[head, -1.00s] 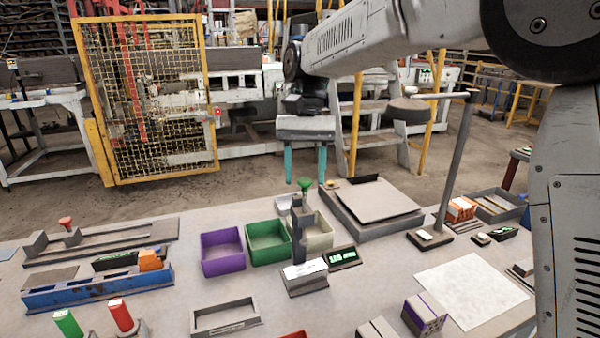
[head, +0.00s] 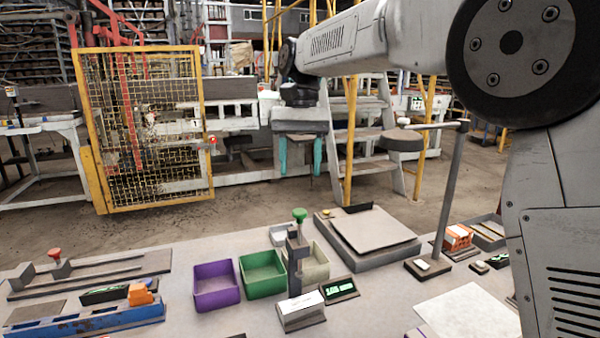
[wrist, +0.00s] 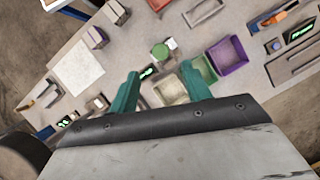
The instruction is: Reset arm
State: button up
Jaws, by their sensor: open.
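My gripper (head: 299,172) hangs from my raised arm in the head view, above and beyond the far side of the table. Its two teal fingers point down and stand apart, with nothing between them. The wrist view also shows my gripper (wrist: 160,88) open and empty, with the table well below it. No part of the gripper touches anything.
The table holds a purple bin (head: 216,286), a green bin (head: 262,274), a cream bin (head: 315,264), a green-knobbed stand (head: 299,250), a scale-like plate (head: 372,235), a thin post (head: 450,195) and a white sheet (head: 470,312). A yellow mesh guard (head: 150,130) stands behind.

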jog(key=s+d+t, duration=0.3)
jog(key=s+d, duration=1)
jog(key=s, duration=0.1)
jog(key=s+d+f+t, duration=0.1)
jog(key=s+d+f, duration=0.2)
jog(key=s+f, duration=0.1)
jog(key=s+d+f+n+t, duration=0.1)
jog(key=s+d+f, duration=0.2)
jog(key=s, duration=0.4)
jog(key=s+d+f, duration=0.2)
jog(key=s+f, duration=0.3)
jog(key=s, duration=0.1)
jog(key=shift+s+d+t, duration=0.25)
jog(key=shift+d+t, duration=0.15)
